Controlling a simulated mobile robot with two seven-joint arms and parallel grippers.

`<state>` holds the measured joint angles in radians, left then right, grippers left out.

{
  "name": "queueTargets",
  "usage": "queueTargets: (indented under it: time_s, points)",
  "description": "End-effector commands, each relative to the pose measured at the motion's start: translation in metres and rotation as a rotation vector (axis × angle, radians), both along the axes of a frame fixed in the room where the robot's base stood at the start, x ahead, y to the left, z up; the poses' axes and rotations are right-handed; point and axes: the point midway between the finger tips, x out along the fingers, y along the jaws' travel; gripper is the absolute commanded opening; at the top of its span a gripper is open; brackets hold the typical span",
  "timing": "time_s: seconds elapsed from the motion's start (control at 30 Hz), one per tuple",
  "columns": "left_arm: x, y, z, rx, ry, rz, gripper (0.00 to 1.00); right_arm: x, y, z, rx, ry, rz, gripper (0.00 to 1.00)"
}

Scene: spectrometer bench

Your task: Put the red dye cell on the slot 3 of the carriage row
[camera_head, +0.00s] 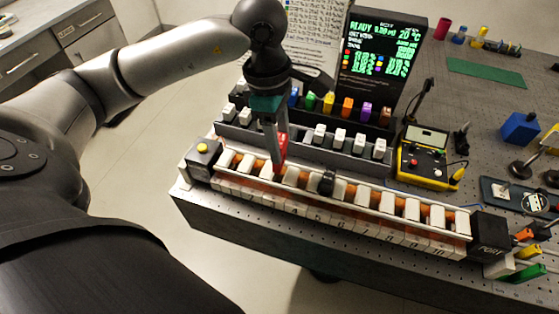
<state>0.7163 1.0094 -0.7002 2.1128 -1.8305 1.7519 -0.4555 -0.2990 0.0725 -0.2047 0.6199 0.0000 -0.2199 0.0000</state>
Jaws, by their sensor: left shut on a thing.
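My left gripper (275,145) reaches down from above over the carriage row and is shut on the red dye cell (282,150). The cell is upright or nearly so between the fingers, partly covered by them. Its lower end is at the left part of the carriage row (375,205), close to a white block (291,175). I cannot tell whether the cell touches the row or is just above it. The front numbers near the gripper are too small to read surely. My right gripper is not in view.
Behind the row stands a dark rack (345,160) with white-capped pieces and coloured cells, including an orange cell (347,107). A black clip (327,182) sits on the row. A display screen (380,55) stands behind. A yellow instrument (424,158) is to the right.

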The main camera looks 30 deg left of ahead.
Motion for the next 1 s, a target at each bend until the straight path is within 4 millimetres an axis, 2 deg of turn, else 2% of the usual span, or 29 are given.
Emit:
queueTargets:
  time_s: [0.1,0.27,0.53,0.93,0.97,1.0]
  points:
    - [0.000,0.000,-0.016,0.000,0.002,0.000,0.00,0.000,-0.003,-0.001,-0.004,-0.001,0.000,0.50]
    - [0.000,0.000,-0.025,0.000,0.001,-0.001,0.00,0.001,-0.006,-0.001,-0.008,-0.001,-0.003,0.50]
    - [-0.001,-0.001,-0.061,-0.001,0.003,0.000,0.00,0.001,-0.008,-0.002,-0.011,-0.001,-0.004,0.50]
    - [0.000,0.000,-0.067,0.000,0.000,-0.001,0.00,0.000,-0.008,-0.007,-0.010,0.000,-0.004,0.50]
    - [0.000,0.000,-0.066,0.000,0.000,-0.001,0.53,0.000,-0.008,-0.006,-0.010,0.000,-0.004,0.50]
    - [0.000,0.000,-0.065,0.000,0.000,-0.001,0.57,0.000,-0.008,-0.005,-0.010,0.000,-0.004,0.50]
